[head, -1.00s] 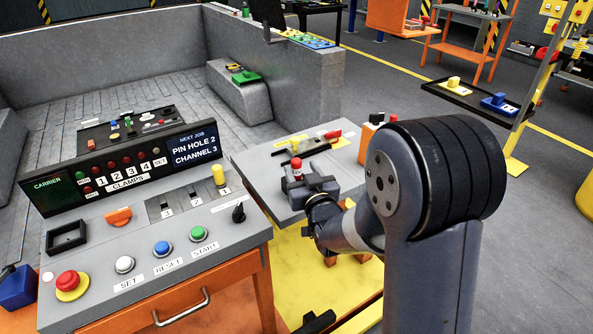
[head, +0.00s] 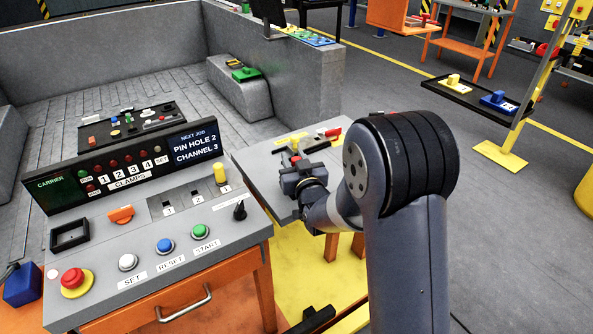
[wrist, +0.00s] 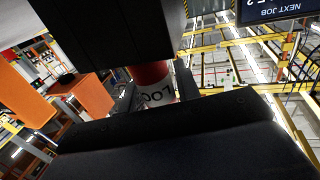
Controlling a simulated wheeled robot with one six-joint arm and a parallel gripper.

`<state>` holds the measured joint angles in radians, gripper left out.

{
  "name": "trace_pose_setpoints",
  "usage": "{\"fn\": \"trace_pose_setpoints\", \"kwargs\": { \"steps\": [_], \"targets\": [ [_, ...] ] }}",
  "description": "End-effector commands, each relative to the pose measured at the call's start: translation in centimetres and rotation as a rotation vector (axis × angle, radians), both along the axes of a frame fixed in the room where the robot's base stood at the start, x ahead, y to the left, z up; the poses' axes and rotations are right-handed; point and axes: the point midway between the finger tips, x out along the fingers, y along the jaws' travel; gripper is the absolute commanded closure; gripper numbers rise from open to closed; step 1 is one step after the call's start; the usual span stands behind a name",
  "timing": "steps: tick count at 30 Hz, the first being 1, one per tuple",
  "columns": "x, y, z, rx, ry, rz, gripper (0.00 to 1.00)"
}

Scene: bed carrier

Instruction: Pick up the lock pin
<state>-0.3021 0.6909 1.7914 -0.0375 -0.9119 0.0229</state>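The lock pin is a red and white cylinder with dark digits on its white band. It shows in the wrist view (wrist: 154,88), close between the fingers of my gripper (wrist: 155,92), which appear to bear on its two sides. Its lower part is hidden behind the dark gripper body. In the head view my gripper (head: 296,166) is over the grey table beside the console, and only a small red bit of the pin (head: 295,158) shows there. Whether the pin's end is clear of the table cannot be seen.
The grey table (head: 262,180) also bears a red-handled part (head: 333,132) at its back. The console (head: 205,208) with buttons stands close on the left. A grey wall (head: 310,95) rises behind. Open floor (head: 530,230) lies to the right.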

Motion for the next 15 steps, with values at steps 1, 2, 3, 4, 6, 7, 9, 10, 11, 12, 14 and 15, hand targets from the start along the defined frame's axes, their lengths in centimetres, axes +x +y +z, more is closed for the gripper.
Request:
{"fn": "trace_pose_setpoints", "kwargs": {
  "steps": [1,2,3,4,6,7,9,10,11,12,14,15],
  "targets": [
    [-0.01,0.00,0.01,0.000,0.000,0.000,0.73],
    [-0.01,0.00,0.01,0.000,0.000,0.000,0.75],
    [-0.01,0.00,0.01,0.000,0.000,0.000,0.79],
    [-0.01,0.00,0.01,0.000,0.000,0.000,0.81],
    [-0.01,0.00,0.01,0.000,0.000,0.000,0.87],
    [-0.01,0.00,0.01,0.000,0.000,0.000,0.89],
    [-0.01,0.00,0.01,0.000,0.000,0.000,0.95],
    [-0.01,0.00,0.01,0.000,0.000,0.000,0.97],
    [-0.02,-0.01,0.01,0.000,0.000,0.000,1.00],
    [-0.01,0.00,0.05,0.000,-0.001,0.000,1.00],
    [-0.01,0.00,0.05,0.000,-0.001,0.000,1.00],
    [-0.01,0.00,0.05,0.000,-0.001,0.000,1.00]
  ]
}}
